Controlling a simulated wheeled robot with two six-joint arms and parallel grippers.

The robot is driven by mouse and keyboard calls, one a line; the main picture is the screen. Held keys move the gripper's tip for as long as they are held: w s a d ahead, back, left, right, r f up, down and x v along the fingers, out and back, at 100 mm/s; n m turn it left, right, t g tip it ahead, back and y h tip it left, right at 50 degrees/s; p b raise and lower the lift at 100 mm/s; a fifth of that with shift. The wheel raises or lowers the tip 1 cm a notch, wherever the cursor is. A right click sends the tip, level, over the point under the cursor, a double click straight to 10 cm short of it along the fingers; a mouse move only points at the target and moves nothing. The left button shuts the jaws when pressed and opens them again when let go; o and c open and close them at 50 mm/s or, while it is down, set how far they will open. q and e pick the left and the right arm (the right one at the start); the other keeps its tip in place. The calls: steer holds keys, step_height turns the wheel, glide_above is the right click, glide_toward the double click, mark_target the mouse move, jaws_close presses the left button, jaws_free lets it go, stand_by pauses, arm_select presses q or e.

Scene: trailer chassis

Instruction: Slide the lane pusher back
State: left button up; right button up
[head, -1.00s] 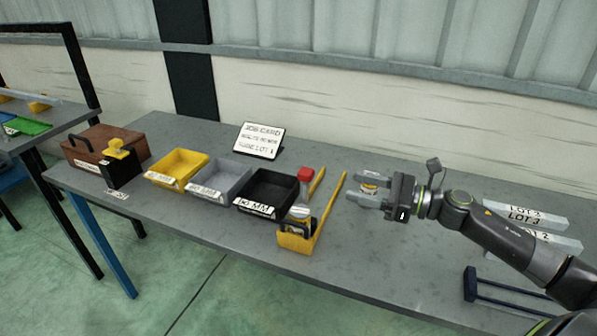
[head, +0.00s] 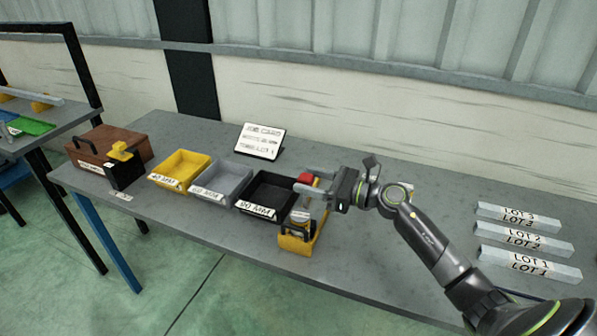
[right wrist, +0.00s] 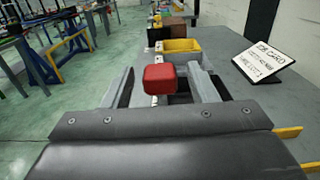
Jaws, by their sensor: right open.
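The lane pusher's red block (head: 306,178) stands at the back of the yellow lane (head: 293,245), right of the black bin. In the right wrist view the red block (right wrist: 160,78) is between the two fingers, with gaps visible on both sides. My right gripper (head: 310,192) is open around or just above the block; I cannot tell its exact height. A silver round piece (head: 300,215) sits in the lane, in front of the red block. The gripper and its fingers hide part of the lane. My left gripper is not in view.
Yellow (head: 180,170), grey (head: 222,180) and black (head: 268,194) bins stand left of the lane. A job card (head: 259,141) stands behind. Bars labelled LOT 1 (head: 528,266), LOT 2 (head: 525,239) and LOT 3 (head: 519,215) lie at right. The table middle is clear.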

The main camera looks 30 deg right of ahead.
mark_target(299, 178)
steer(key=shift+p+x, duration=0.35)
steer(key=shift+x, duration=1.2)
jaws_close()
